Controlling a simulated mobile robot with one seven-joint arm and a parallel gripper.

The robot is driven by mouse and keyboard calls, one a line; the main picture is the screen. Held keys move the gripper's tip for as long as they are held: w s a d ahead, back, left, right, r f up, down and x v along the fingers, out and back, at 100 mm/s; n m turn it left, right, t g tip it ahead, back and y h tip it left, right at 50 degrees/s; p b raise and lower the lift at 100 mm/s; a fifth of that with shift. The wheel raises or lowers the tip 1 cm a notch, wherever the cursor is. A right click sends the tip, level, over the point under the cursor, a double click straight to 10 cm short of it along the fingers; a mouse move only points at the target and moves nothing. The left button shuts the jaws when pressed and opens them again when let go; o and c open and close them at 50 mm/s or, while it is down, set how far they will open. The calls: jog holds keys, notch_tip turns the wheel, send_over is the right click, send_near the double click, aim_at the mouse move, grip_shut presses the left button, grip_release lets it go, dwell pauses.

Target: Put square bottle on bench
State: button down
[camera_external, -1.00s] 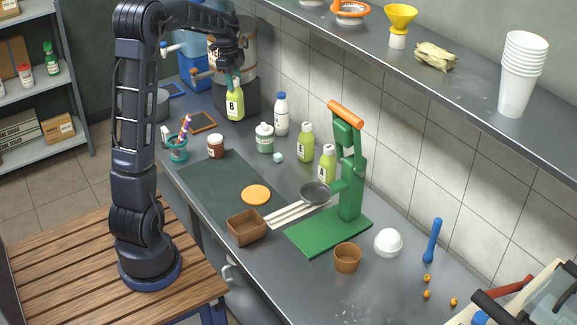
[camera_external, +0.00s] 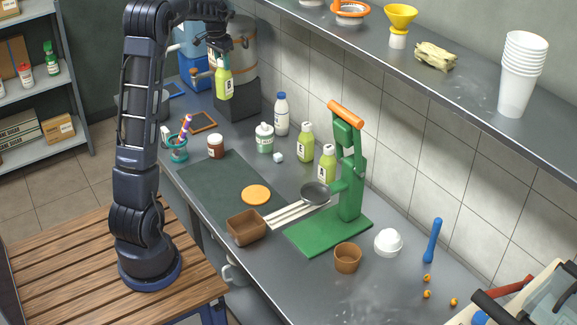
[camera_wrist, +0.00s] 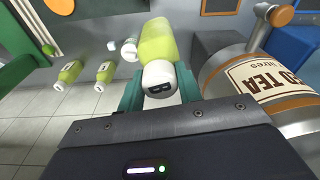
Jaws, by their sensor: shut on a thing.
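The square bottle (camera_external: 224,84) is yellow-green with a dark letter on its label. My gripper (camera_external: 221,62) is shut on its top end and holds it upright in the air, over the far left part of the grey counter. In the wrist view the bottle (camera_wrist: 157,42) hangs between my teal fingers (camera_wrist: 160,92), with its pale cap towards the camera. The grey counter (camera_external: 262,285) runs along the tiled wall. A slatted wooden bench top (camera_external: 60,262) is at the lower left, around the foot of my arm.
Two similar yellow-green bottles (camera_external: 305,142) (camera_external: 327,165) stand left of the green press (camera_external: 348,195). A large drum (camera_wrist: 262,75) is close right of the held bottle in the wrist view.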

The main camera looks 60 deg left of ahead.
jog(key=shift+d+r+n, duration=0.2)
jog(key=shift+r+n, duration=0.1)
jog(key=shift+r, duration=0.05)
jog(key=d+r+m, duration=0.3)
jog(key=d, duration=0.8)
jog(key=d+r+m+h, duration=0.1)
jog(key=d+r+m, duration=0.2)
jog(key=d, duration=0.9)
jog(key=d+r+m, duration=0.3)
jog(key=d, duration=0.8)
jog(key=s+d+m+g, duration=0.15)
jog(key=d+m, duration=0.45)
jog(key=d, duration=0.7)
jog(key=s+d+m, duration=0.3)
jog(key=d+m, duration=0.2)
jog(key=d, duration=0.7)
jog(key=d+f+m, duration=0.4)
jog(key=d+m, duration=0.3)
jog(key=d, duration=0.8)
jog(key=d+f+m+g+y, duration=0.1)
jog(key=d+f+m, duration=0.45)
jog(key=d, duration=0.85)
jog(key=d+f+m, duration=0.4)
jog(key=d+m, duration=0.3)
jog(key=d, duration=0.8)
notch_tip(320, 180, down, 19)
jog(key=shift+s+a+f, duration=0.2)
jog(key=shift+s+a, duration=0.05)
jog(key=shift+a, duration=0.05)
jog(key=shift+f, duration=0.15)
